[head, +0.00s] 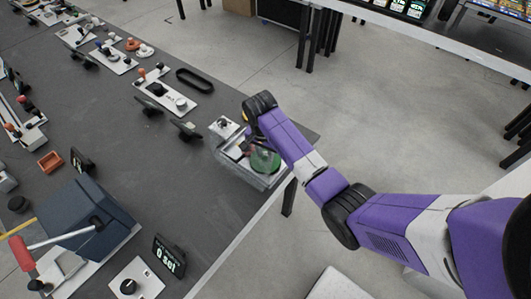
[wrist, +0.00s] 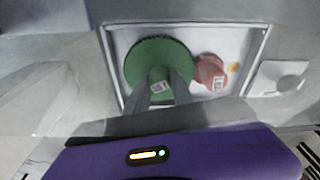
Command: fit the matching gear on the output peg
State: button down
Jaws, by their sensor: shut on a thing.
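The green gear (wrist: 158,55) is a large toothed disc with a small white label on its hub. My gripper (wrist: 160,90) is shut on its hub, one finger on each side. The gear lies over the left part of a pale framed panel (wrist: 207,38); I cannot tell whether it touches the panel or is on a peg, since it hides what is beneath. A smaller red gear (wrist: 210,72) with a label sits just to its right. In the head view the green gear (head: 265,159) shows at the table corner, partly behind my arm.
A yellow spot (wrist: 233,68) lies right of the red gear. A pale block with a round knob (wrist: 281,84) stands beside the panel. In the head view, the dark table (head: 150,150) carries several other devices, with clear surface left of the gear box. A blue-grey machine (head: 78,218) stands at lower left.

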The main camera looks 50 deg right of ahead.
jog(key=shift+f, duration=0.25)
jog(key=c, duration=1.4)
grip_release()
notch_tip(320, 180, up, 3)
jog(key=p, duration=0.2)
jog(key=shift+s+a+p, duration=0.1)
jog(key=shift+a+p, duration=0.05)
jog(key=shift+p, duration=0.25)
jog(key=shift+s+a+r, duration=0.1)
jog(key=shift+a+r, duration=0.05)
jog(key=shift+r, duration=1.2)
jog(key=shift+w+a+r, duration=0.1)
jog(key=shift+a+r, duration=0.1)
jog(key=shift+r, duration=1.1)
jog(key=shift+s+a+r, duration=0.1)
jog(key=shift+a+r, duration=0.05)
jog(key=shift+r, duration=1.2)
